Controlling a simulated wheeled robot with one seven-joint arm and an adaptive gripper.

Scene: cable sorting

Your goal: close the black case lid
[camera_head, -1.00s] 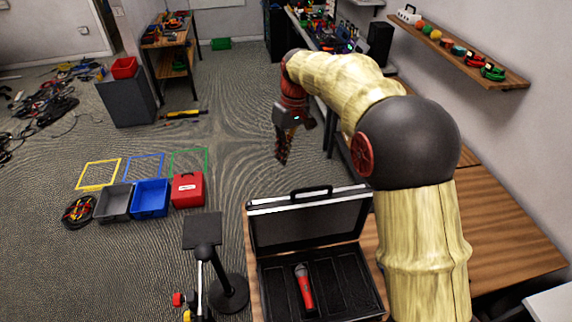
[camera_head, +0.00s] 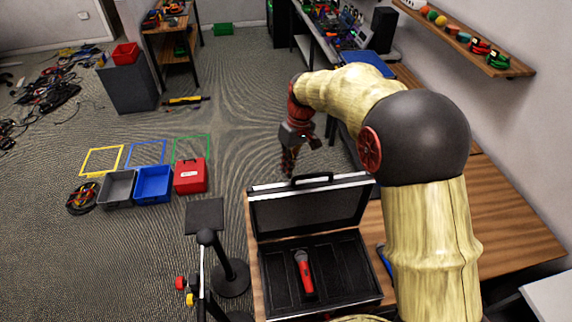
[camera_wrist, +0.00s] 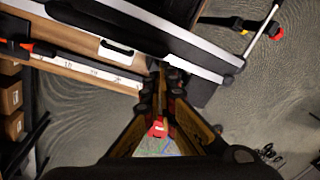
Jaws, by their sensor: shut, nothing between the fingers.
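The black case (camera_head: 318,272) stands open on the wooden table. Its lid (camera_head: 312,212) is raised, with silver edges and a handle on top. A red microphone (camera_head: 304,274) lies in the black foam inside. My gripper (camera_head: 289,168) is beyond the lid, close to its top edge in the head view; I cannot tell whether it touches. In the wrist view my gripper (camera_wrist: 158,84) points down with its fingers together and empty.
A monitor-like black stand (camera_head: 205,215) is left of the table. Grey, blue (camera_head: 153,184) and red (camera_head: 190,175) boxes lie on the floor at left. A wall shelf (camera_head: 470,38) hangs at right. The floor beyond the case is mostly clear.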

